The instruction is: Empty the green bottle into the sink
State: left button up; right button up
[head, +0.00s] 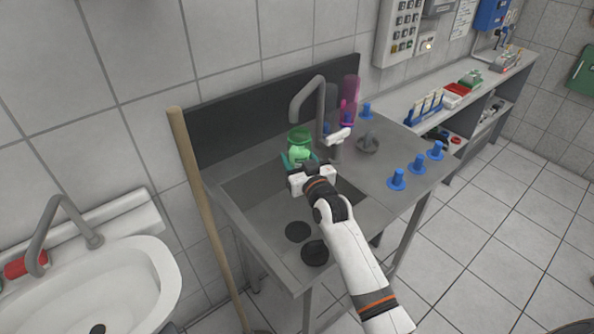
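The green bottle (299,141) is see-through, with paler green contents low in it. It looks upright, at the back of the steel sink (250,190), just left of the grey tap (297,105). My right gripper (300,162) comes from the lower right. Its teal fingers lie on both sides of the bottle and appear shut on it. The bottle's base is partly hidden by the gripper, and I cannot tell whether it is lifted. A dark round drain (297,231) shows in the basin. My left gripper is not in view.
A pink bottle (349,100) stands behind the tap. Several blue pegs (397,180) stand on the steel drainboard at right. A wooden pole (200,200) leans at the sink's left. A white washbasin (100,290) is at lower left. A rack bench (430,108) stands at right.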

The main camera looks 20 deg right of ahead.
notch_tip(320, 180, down, 2)
jog(key=shift+w+f+b, duration=0.1)
jog(key=shift+f+b, duration=0.15)
jog(key=shift+b, duration=0.4)
jog(key=shift+w+f, duration=0.1)
jog(key=shift+f, duration=0.2)
jog(key=shift+d+f+n+b, duration=0.3)
jog(key=shift+n+b, duration=0.35)
jog(key=shift+n, duration=0.05)
jog(key=d+n+b, duration=0.6)
jog(key=d+n, duration=0.2)
jog(key=n, duration=0.8)
jog(key=shift+w+d, duration=0.25)
jog(key=shift+d, duration=0.15)
jog(key=r+n+p, duration=0.1)
jog(key=a+r+n+p, duration=0.1)
jog(key=r+n+p, duration=0.1)
jog(key=shift+r+n+p, duration=0.15)
jog(key=shift+n+p, duration=0.15)
jog(key=n+p, duration=0.1)
jog(key=r+n, duration=0.1)
jog(key=shift+a+r+n+p, duration=0.15)
jog(key=shift+a+n+p, duration=0.05)
jog(key=shift+n+p, duration=0.15)
